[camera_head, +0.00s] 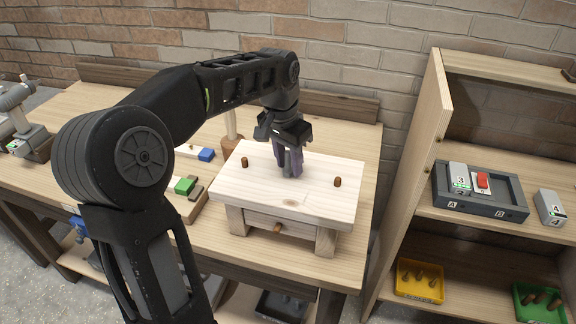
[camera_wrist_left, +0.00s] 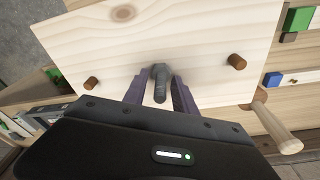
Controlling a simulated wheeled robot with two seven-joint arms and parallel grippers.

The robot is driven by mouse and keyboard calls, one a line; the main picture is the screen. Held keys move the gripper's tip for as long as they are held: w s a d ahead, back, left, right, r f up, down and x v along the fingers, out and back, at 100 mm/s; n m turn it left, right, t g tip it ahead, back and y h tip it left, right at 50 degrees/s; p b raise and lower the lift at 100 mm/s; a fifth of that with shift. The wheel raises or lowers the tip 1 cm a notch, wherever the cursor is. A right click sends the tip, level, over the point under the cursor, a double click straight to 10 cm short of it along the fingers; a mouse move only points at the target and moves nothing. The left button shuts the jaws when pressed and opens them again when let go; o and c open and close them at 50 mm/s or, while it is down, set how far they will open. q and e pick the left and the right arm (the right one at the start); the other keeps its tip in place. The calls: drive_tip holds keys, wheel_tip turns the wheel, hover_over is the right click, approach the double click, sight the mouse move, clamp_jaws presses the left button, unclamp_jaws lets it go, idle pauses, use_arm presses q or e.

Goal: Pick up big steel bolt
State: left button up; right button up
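The big steel bolt (camera_wrist_left: 160,80) is a grey, round-headed piece on the pale wooden board in the left wrist view. It sits between the two purple fingers of my left gripper (camera_wrist_left: 160,88). The fingers are apart, one on each side of it, with a narrow gap showing. In the head view my left gripper (camera_head: 289,165) points down onto the top of a small wooden stool-like stand (camera_head: 325,205), and its fingers hide the bolt. My right gripper is in neither view.
Brown wooden pegs (camera_head: 245,162) (camera_head: 338,182) stick up on both sides of the gripper. Coloured blocks (camera_head: 184,186) and a wooden mallet-like piece (camera_head: 231,140) are close by on the left. A shelf (camera_head: 470,215) with a grey tray, a yellow bin (camera_head: 419,284) and a green bin stands right.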

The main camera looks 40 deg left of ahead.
use_arm(q)
clamp_jaws()
idle(0.4)
wheel_tip(320, 180, up, 8)
drive_tip(key=shift+f, duration=0.15)
drive_tip(key=shift+r+p, duration=0.65)
drive_tip(key=shift+r, duration=0.2)
drive_tip(key=shift+r+p, duration=0.4)
drive_tip(key=shift+p, duration=0.05)
drive_tip(key=shift+f, duration=0.1)
